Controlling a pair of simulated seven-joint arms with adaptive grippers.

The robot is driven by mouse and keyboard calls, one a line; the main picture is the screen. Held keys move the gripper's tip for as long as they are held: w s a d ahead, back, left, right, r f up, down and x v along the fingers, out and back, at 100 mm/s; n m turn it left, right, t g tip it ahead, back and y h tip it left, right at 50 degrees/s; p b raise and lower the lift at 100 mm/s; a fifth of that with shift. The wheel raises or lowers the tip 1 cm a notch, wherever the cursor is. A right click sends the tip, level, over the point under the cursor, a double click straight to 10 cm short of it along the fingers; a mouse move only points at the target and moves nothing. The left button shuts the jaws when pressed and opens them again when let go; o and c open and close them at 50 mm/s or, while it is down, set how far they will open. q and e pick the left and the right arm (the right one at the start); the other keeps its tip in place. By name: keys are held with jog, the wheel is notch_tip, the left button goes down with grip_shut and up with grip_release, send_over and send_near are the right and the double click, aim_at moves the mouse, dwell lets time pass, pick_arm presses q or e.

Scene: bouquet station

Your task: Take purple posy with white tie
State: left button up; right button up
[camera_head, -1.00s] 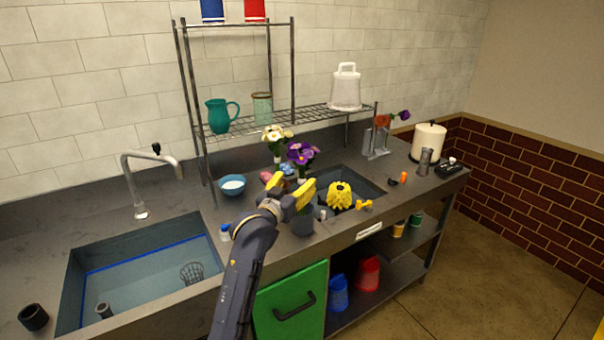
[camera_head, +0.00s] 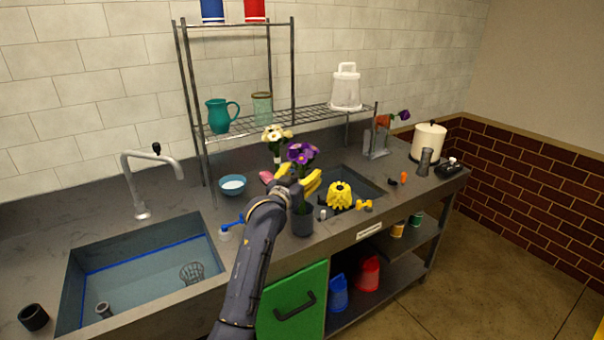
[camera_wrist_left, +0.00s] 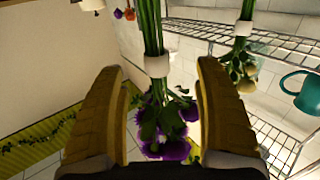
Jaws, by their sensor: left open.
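The purple posy (camera_head: 300,153) stands above the dark grey pot (camera_head: 302,221) on the counter. In the left wrist view its purple blooms (camera_wrist_left: 168,147) appear at the bottom, its green stems at the top, and the white tie (camera_wrist_left: 157,66) wraps the stems. My left gripper (camera_head: 298,178) is open, its yellow fingers at the posy's stems just below the blooms. In the left wrist view the tie and stems lie between the two fingers, with gaps on both sides. Contact depth is unclear. My right gripper is not in view.
A white-and-yellow posy (camera_head: 277,137) stands close behind, also with a white tie (camera_wrist_left: 243,28). A wire shelf (camera_head: 250,128) holds a teal pitcher (camera_head: 219,116). A blue bowl (camera_head: 232,186) and spray bottle (camera_head: 225,234) are left; a yellow object (camera_head: 339,195) is right.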

pick_arm(q)
jog(key=shift+c, duration=0.5)
grip_shut()
jog(key=shift+r, duration=0.1)
